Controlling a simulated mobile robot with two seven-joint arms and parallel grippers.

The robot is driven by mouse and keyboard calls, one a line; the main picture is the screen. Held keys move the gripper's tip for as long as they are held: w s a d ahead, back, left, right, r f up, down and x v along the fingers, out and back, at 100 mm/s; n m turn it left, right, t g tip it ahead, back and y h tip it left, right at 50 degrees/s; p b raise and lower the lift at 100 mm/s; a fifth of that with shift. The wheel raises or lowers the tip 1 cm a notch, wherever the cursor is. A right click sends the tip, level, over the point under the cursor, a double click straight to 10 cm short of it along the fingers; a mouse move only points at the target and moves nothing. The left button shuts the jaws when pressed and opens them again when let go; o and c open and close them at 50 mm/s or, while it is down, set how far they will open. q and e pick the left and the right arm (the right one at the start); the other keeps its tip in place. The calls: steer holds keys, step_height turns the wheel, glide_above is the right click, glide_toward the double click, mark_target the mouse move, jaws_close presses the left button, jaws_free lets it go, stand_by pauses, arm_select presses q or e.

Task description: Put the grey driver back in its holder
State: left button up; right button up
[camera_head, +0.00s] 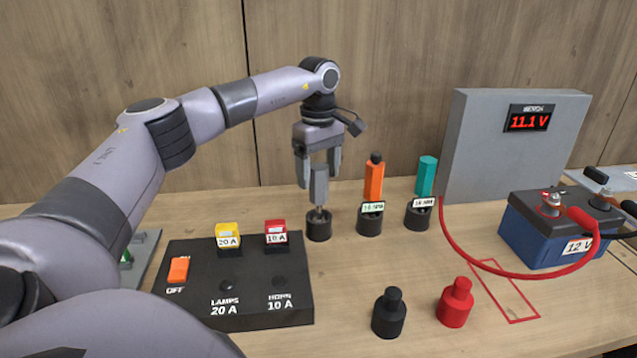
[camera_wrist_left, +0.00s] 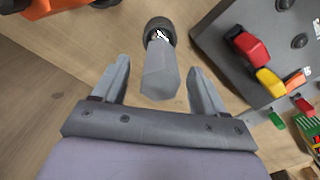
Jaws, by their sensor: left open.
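The grey driver (camera_head: 319,187) stands upright with its tip in a round black holder (camera_head: 319,228), behind the fuse box. My left gripper (camera_head: 319,178) is above it, pointing down, with its fingers open on either side of the grey handle. In the left wrist view the grey driver (camera_wrist_left: 160,72) lies between the two open fingers (camera_wrist_left: 158,85), with visible gaps on both sides. The black holder (camera_wrist_left: 160,28) shows at its far end. My right gripper is in neither view.
An orange driver (camera_head: 374,180) and a teal driver (camera_head: 427,176) stand in labelled holders to the right. A black fuse box (camera_head: 240,290) is in front, left. Black (camera_head: 389,313) and red (camera_head: 456,303) caps, a blue battery (camera_head: 548,235) and a grey meter panel (camera_head: 510,160) stand to the right.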

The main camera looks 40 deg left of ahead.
arm_select(q)
steer(key=shift+r, duration=1.95)
steer(key=shift+d, duration=0.1)
